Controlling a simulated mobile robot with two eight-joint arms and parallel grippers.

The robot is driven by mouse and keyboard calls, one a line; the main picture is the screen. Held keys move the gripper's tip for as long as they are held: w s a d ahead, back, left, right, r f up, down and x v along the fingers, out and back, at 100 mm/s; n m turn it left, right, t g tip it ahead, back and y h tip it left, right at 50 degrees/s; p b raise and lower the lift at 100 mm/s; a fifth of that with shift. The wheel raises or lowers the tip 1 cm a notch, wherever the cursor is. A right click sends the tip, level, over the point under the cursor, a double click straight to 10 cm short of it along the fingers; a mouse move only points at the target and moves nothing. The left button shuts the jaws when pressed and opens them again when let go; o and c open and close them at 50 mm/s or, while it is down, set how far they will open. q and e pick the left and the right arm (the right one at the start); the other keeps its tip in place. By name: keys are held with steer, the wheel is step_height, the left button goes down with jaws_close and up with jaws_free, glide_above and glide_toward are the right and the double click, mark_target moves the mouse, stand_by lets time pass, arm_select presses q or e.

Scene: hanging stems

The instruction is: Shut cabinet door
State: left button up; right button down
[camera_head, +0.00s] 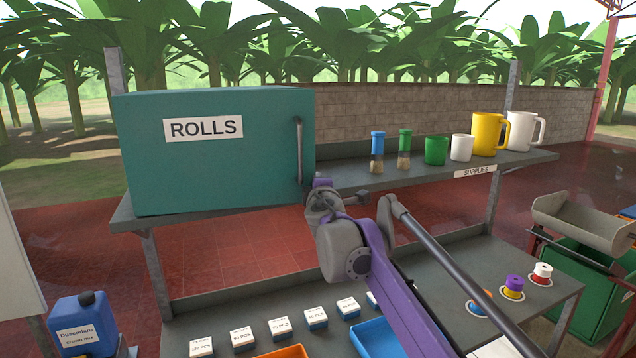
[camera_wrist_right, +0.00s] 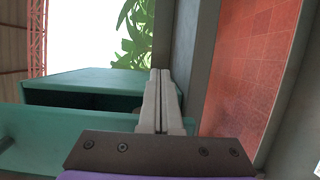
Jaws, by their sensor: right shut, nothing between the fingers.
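The teal cabinet (camera_head: 225,150) with the "ROLLS" label stands on the left of the raised shelf. Its front door carries a grey vertical handle (camera_head: 299,150) near the right edge. In the right wrist view the door (camera_wrist_right: 60,145) stands apart from the cabinet body (camera_wrist_right: 95,80), with a dark gap between them, so it is partly open. My right gripper (camera_wrist_right: 160,72) is shut and empty, beside the cabinet opening. In the head view my right wrist is just below the cabinet's lower right corner, and its fingertips are hidden. My left gripper is not in view.
The shelf (camera_head: 400,178) holds two jars, a green cup (camera_head: 436,150), a white cup, a yellow mug (camera_head: 488,134) and a white mug to the right. The lower bench (camera_head: 440,270) carries several small boxes, trays and spools. A grey shelf post stands behind my right fingers.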

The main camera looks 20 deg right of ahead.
steer(key=shift+a, duration=0.4)
